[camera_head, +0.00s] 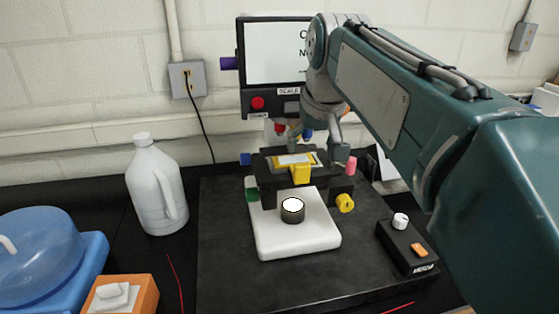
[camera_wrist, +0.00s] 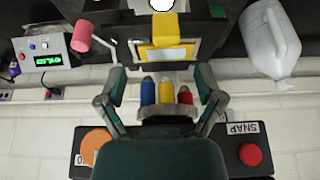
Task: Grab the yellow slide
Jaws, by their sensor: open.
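The yellow slide (camera_head: 301,173) lies on the dark microscope stage (camera_head: 265,170), with its yellow tab sticking out at the front. In the wrist view, which is upside down, the slide (camera_wrist: 166,29) shows its yellow tab and a pale glass part in a yellow frame. My gripper (camera_wrist: 162,76) is open and empty, its two fingers apart on either side of the slide's line, and does not touch the slide. In the head view my gripper (camera_head: 322,132) is behind and above the stage, partly hidden by the arm and the microscope.
Blue, yellow and red-tipped objectives (camera_wrist: 165,93) show between my fingers. A pink knob (camera_head: 351,164) and yellow knob (camera_head: 346,203) flank the stage's right side. A white jug (camera_head: 156,185) stands left. A black control box (camera_head: 407,246) sits right. A monitor (camera_head: 275,58) is behind.

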